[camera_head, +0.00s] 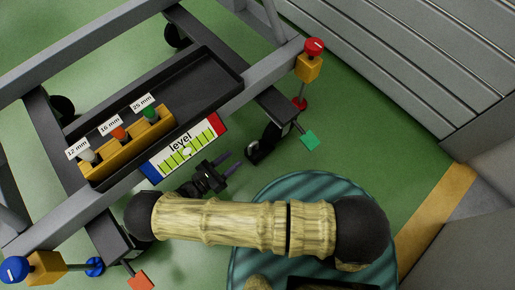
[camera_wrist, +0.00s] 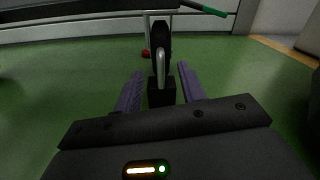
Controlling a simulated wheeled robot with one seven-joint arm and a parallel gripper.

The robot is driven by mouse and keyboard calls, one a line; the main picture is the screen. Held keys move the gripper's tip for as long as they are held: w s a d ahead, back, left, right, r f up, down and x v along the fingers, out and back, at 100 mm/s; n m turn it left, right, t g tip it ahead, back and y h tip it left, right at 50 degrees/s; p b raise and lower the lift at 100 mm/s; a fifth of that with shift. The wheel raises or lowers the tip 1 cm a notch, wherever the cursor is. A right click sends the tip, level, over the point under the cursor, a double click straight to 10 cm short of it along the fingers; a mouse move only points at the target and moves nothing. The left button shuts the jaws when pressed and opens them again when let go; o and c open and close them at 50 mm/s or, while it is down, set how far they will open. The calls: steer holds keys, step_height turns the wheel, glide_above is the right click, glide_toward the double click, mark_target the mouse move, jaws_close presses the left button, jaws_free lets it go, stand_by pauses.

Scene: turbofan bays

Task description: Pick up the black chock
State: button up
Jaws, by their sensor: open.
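The black chock (camera_wrist: 161,93) is a small dark block on the green floor, against the foot of a caster wheel (camera_wrist: 162,45) in the wrist view. It shows between the two purple fingers of my gripper (camera_wrist: 161,80), which are open with a gap on each side of it. In the head view my gripper (camera_head: 235,159) points right, toward the caster. The dark shape at the caster's near side there looks like the chock (camera_head: 253,152), hard to tell from the wheel. I cannot tell whether the fingertips reach past its front face.
A grey cart frame (camera_head: 265,95) stands over the caster, with a black tray (camera_head: 205,80) holding a yellow block of labelled pins (camera_head: 130,140). A level gauge (camera_head: 187,148) is on its side. Open green floor lies around.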

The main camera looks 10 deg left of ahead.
mark_target(255, 142)
steer(key=p+x, duration=0.1)
steer(key=x, duration=0.6)
steer(key=shift+w, duration=0.15)
steer(key=shift+d, duration=0.15)
steer(key=shift+f+p+x, duration=0.15)
steer(key=shift+p+x, duration=0.05)
steer(key=shift+x, duration=1.05)
steer(key=shift+f+p+x, duration=0.1)
steer(key=shift+p+x, duration=0.1)
steer(key=shift+x, duration=1.1)
jaws_close()
